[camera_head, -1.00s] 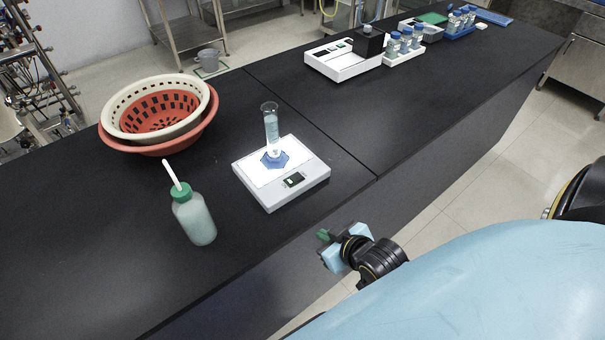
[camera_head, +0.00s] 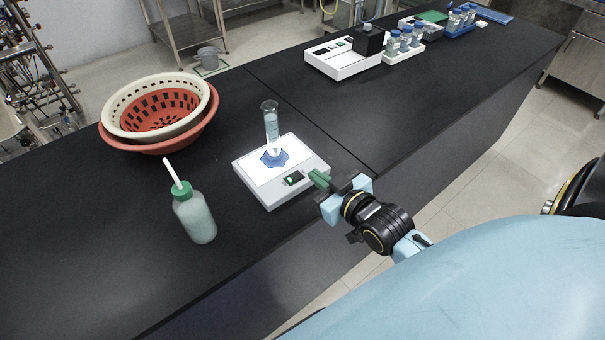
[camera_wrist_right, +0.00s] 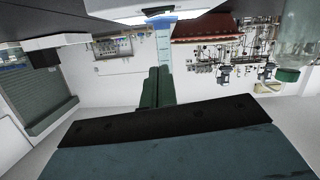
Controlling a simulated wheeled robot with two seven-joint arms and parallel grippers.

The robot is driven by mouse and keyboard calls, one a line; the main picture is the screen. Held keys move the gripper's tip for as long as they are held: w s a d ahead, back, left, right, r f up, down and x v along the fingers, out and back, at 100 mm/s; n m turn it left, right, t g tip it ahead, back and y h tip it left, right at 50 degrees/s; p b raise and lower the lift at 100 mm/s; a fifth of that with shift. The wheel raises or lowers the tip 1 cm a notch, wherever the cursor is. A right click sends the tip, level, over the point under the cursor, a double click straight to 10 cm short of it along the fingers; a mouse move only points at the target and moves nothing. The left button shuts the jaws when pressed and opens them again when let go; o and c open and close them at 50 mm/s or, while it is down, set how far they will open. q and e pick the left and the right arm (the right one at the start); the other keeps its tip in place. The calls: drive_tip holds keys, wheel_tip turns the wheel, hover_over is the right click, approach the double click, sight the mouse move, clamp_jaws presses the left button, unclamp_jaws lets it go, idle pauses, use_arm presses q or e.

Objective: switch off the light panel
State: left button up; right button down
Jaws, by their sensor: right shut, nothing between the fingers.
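The light panel (camera_head: 256,182) is a low white box on the black bench, with a bright white top and a small dark switch (camera_head: 293,178) near its front edge. A clear measuring cylinder (camera_head: 271,128) with a blue hexagonal foot stands on the panel and holds pale liquid. My right gripper (camera_head: 317,178) has its green fingers together and empty, just right of the switch; a small gap seems to remain, but contact is hard to judge. In the right wrist view the shut fingers (camera_wrist_right: 156,88) point toward the panel at the top edge. My left gripper is not in view.
A squeeze bottle (camera_head: 195,217) with a green cap stands left of the panel. Nested cream and red baskets (camera_head: 158,145) sit behind it. A white device (camera_head: 342,64) and blue-capped bottles (camera_head: 405,42) stand farther along the bench. Bench between them is clear.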

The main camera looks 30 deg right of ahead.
hover_over(302, 183)
drive_tip(key=shift+a+f, duration=0.2)
drive_tip(key=shift+f, duration=0.6)
wheel_tip(302, 183, down, 3)
drive_tip(key=shift+d+r, duration=0.1)
drive_tip(key=shift+d, duration=0.05)
drive_tip(key=shift+d+f, duration=0.1)
drive_tip(key=shift+f, duration=0.6)
